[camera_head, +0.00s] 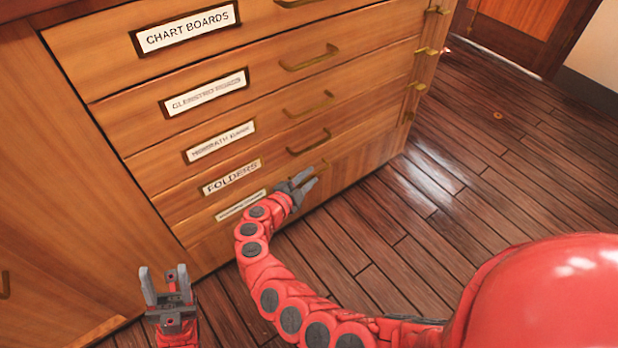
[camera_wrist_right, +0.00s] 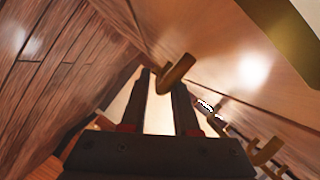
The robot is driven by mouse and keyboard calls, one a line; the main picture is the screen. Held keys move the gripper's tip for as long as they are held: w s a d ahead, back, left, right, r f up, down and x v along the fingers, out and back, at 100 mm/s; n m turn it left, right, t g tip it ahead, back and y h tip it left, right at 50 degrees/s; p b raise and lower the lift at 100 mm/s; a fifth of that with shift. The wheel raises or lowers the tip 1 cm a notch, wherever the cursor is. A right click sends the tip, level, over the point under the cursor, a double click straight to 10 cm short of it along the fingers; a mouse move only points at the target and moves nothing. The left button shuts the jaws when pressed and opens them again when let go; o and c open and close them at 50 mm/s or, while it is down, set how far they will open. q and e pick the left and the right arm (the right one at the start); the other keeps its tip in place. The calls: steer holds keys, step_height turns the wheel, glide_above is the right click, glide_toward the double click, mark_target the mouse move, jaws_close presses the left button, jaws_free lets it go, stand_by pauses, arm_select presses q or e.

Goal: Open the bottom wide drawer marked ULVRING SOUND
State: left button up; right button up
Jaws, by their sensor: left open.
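The bottom wide drawer (camera_head: 345,172) is the lowest wooden front of the cabinet and looks shut, flush with those above. Its small label (camera_head: 241,206) is too blurred to read. Its brass handle (camera_head: 322,168) is partly hidden by my right gripper (camera_head: 308,179). In the right wrist view, my right gripper (camera_wrist_right: 165,90) has its two dark fingers apart, with a brass handle (camera_wrist_right: 176,73) at the fingertips. I cannot tell whether the handle is between the fingers or just beyond them. My left gripper (camera_head: 166,273) is open and empty, low in front of the cabinet.
Above are drawers labelled FOLDERS (camera_head: 232,177) and CHART BOARDS (camera_head: 186,29), with others between, each with a brass handle. More brass handles (camera_head: 419,87) stick out at the cabinet's right side. A plain wooden panel (camera_head: 70,170) is at left. The plank floor (camera_head: 480,180) at right is clear.

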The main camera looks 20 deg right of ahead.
jaws_close()
stand_by(1.1)
